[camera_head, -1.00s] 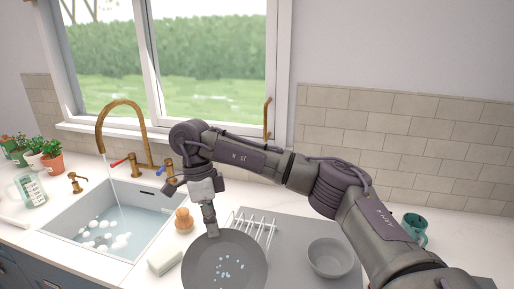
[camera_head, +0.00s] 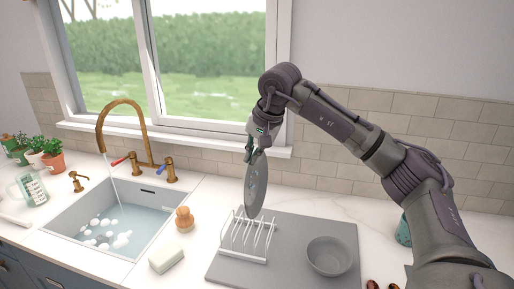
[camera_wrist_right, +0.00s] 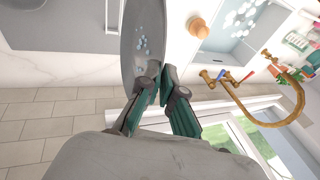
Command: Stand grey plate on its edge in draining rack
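The grey plate (camera_head: 257,185) hangs on its edge from my right gripper (camera_head: 256,150), seen nearly side-on in the head view. It is above the back right of the white wire draining rack (camera_head: 240,243); I cannot tell whether its lower edge touches the rack. In the right wrist view the right gripper (camera_wrist_right: 158,85) is shut on the rim of the plate (camera_wrist_right: 140,45), which has light-blue drops on its face. The draining rack has several upright wires and stands empty on the grey mat (camera_head: 225,274). My left gripper is not in view.
A grey bowl (camera_head: 329,257) sits on the mat to the right of the rack. A soap block (camera_head: 166,259) and a wooden brush (camera_head: 184,218) lie between sink and mat. The sink (camera_head: 110,225) holds water and suds. A teal mug (camera_head: 403,230) is partly behind my arm.

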